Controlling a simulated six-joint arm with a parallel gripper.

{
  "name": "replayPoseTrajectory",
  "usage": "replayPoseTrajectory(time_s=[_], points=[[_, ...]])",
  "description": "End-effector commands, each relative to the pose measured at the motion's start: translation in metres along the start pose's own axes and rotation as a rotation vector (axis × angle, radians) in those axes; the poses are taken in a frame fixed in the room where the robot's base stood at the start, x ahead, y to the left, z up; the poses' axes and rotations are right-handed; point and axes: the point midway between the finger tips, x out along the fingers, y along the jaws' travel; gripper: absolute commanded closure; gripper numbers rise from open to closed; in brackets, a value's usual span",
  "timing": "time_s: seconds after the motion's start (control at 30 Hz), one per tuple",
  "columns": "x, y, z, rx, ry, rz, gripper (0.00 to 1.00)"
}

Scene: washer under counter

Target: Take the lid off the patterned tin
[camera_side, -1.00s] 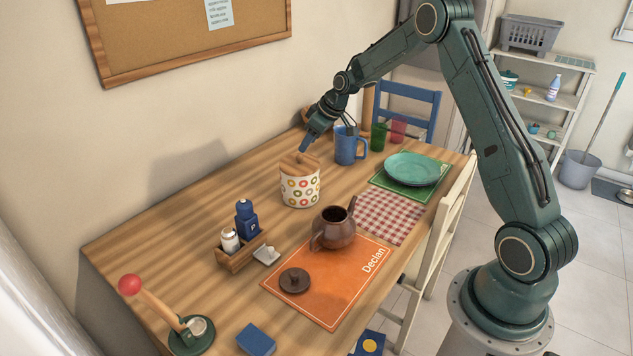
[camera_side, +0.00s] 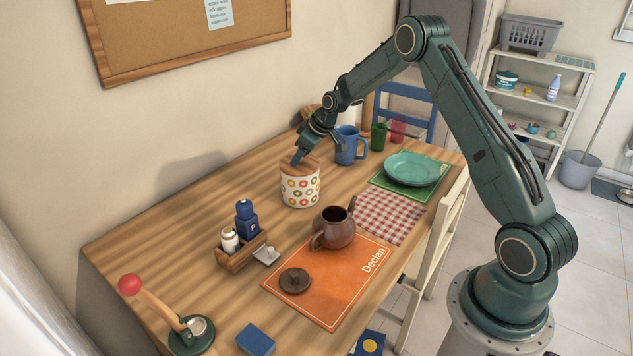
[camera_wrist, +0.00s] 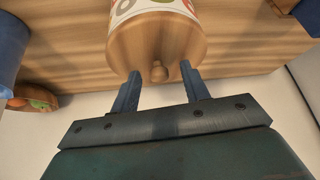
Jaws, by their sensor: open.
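The patterned tin (camera_side: 300,190) is white with coloured rings and stands upright on the table near the wall. Its wooden lid (camera_side: 287,167) is on top, partly hidden by my gripper in the side view. In the wrist view the lid (camera_wrist: 150,42) shows with a small round knob (camera_wrist: 159,72), and a strip of the tin's pattern (camera_wrist: 150,8) shows at the top edge. My gripper (camera_side: 297,161) is at the lid in the side view. In the wrist view my gripper (camera_wrist: 158,70) is open, one finger on each side of the knob, with gaps between.
A blue mug (camera_side: 348,147) stands close behind the tin to the right. A brown teapot (camera_side: 334,228) stands in front on an orange mat (camera_side: 335,300). A wooden caddy (camera_side: 240,256) with shakers is at front left. The wall is close behind.

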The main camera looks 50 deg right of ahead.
Motion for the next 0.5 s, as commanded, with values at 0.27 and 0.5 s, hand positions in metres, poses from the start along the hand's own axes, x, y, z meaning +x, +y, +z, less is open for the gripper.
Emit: replayPoseTrajectory(time_s=[0.27,0.5], points=[[-0.0001,0.0001,-0.0004,0.000,0.001,0.000,0.54],[-0.0002,0.0001,-0.0004,0.000,0.001,0.000,0.62]])
